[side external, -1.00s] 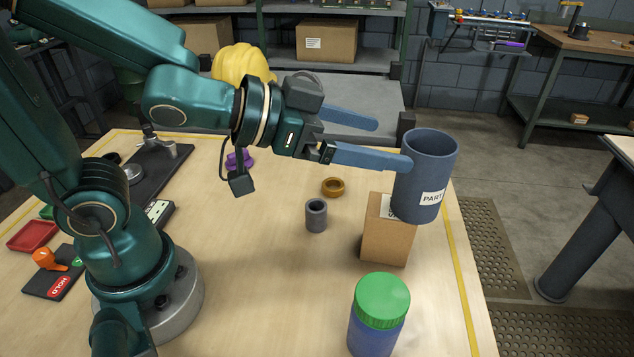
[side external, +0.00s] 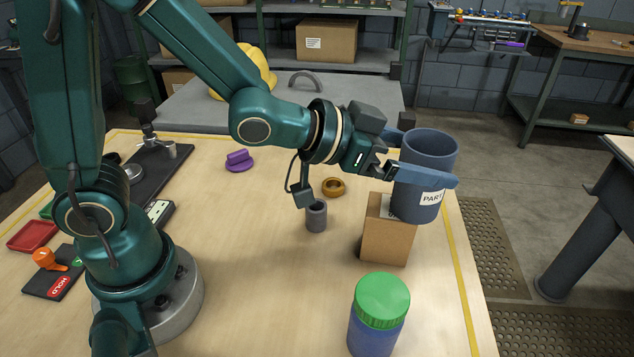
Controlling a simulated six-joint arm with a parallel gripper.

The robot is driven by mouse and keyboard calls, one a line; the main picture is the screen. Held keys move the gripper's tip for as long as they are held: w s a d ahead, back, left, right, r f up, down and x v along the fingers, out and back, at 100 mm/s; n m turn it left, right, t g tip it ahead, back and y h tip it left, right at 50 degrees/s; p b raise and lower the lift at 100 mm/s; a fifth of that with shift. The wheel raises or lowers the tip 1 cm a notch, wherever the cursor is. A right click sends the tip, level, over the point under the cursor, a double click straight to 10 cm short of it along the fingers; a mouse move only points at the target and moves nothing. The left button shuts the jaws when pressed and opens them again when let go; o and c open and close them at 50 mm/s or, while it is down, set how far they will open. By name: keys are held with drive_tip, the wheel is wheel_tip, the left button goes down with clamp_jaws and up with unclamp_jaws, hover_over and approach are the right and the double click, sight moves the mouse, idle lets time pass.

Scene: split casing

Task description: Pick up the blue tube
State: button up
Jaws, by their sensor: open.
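The blue tube (side external: 420,203) is a wide, open-topped cylinder with a white "PART" label. It stands upright on a small cardboard box (side external: 386,243) at the right side of the table. My gripper (side external: 436,160) is open around the tube. One blue finger passes in front of the tube, its tip beyond the tube's right edge. The other finger goes behind the tube, and its tip is hidden. I cannot tell whether either finger touches the wall.
A jar with a green lid (side external: 380,300) stands in front of the box. A purple part (side external: 239,161) sits farther back. The front middle of the table is clear.

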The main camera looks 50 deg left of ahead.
drive_tip(key=shift+x, duration=2.35)
drive_tip(key=shift+a+f, duration=0.1)
drive_tip(key=shift+f, duration=0.05)
drive_tip(key=c, duration=1.3)
